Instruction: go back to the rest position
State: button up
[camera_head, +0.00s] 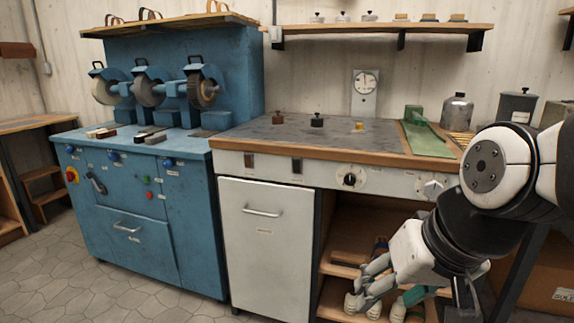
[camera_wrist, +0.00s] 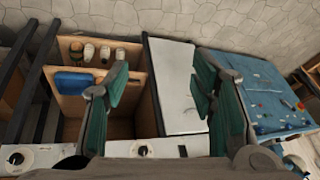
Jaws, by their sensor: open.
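My gripper (camera_head: 388,288) hangs at the lower right in the head view, in front of the open shelves under the workbench. Its grey fingers with teal pads stand apart. In the wrist view my gripper (camera_wrist: 165,88) has a wide gap between the pads and nothing is held there. Through that gap I see the white cabinet door (camera_wrist: 181,85) and the side of the shelf unit. My arm comes in from the right edge, bent and low, in front of the bench's right part.
The workbench (camera_head: 300,136) carries small stamps, a dial gauge (camera_head: 364,92), a green device (camera_head: 425,137) and metal canisters. A blue grinder cabinet (camera_head: 130,215) stands left. A blue item (camera_wrist: 75,83) and light foot-shaped pieces (camera_wrist: 89,53) are on the shelves. Floor at left is clear.

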jog(key=s+d+g+h, duration=0.1)
jog(key=s+d+g, duration=0.1)
jog(key=s, duration=0.7)
jog(key=s+d+g+h, duration=0.1)
jog(key=s+d+g, duration=0.15)
jog(key=s, duration=0.65)
notch_tip(320, 180, up, 29)
jog(key=t+p, duration=0.4)
jog(key=p, duration=2.4)
jog(key=shift+s+d, duration=0.15)
jog(key=shift+d, duration=0.15)
